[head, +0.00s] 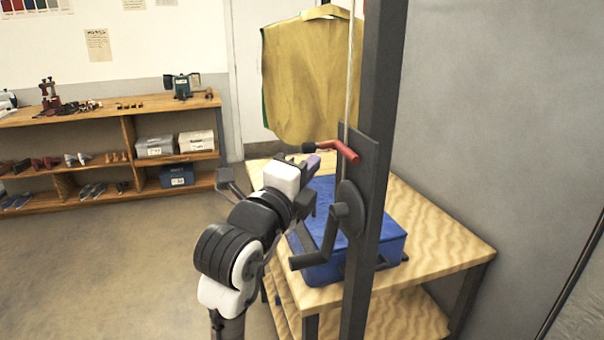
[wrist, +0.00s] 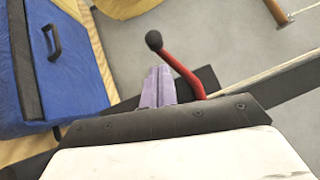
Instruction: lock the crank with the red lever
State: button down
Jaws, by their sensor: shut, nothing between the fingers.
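The red lever (head: 341,149) sticks out to the left from a dark plate (head: 364,152) on the post, with a black knob at its end. In the wrist view the red lever (wrist: 183,71) runs just to the right of my fingers, and its knob lies beyond their tips. My gripper (head: 314,161) is shut and empty, with its purple fingers just below the lever in the head view. In the wrist view my gripper (wrist: 159,72) is beside the lever; I cannot tell if they touch. The crank (head: 329,235) sits lower on the post, its handle down and to the left.
A dark post (head: 376,120) carries the crank, with a rope (head: 350,60) running up beside it. A blue case (head: 392,240) sits on a wooden table (head: 440,240) behind. A yellow garment (head: 312,85) hangs beyond. Shelves (head: 105,110) stand at the back left; the floor there is clear.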

jog(key=shift+w+a+r, duration=0.15)
jog(key=shift+w, duration=0.35)
jog(key=shift+w+a+r, duration=0.1)
jog(key=shift+w+a, duration=0.05)
jog(key=shift+w, duration=0.3)
jog(key=shift+f+b, duration=0.15)
jog(key=shift+b, duration=0.45)
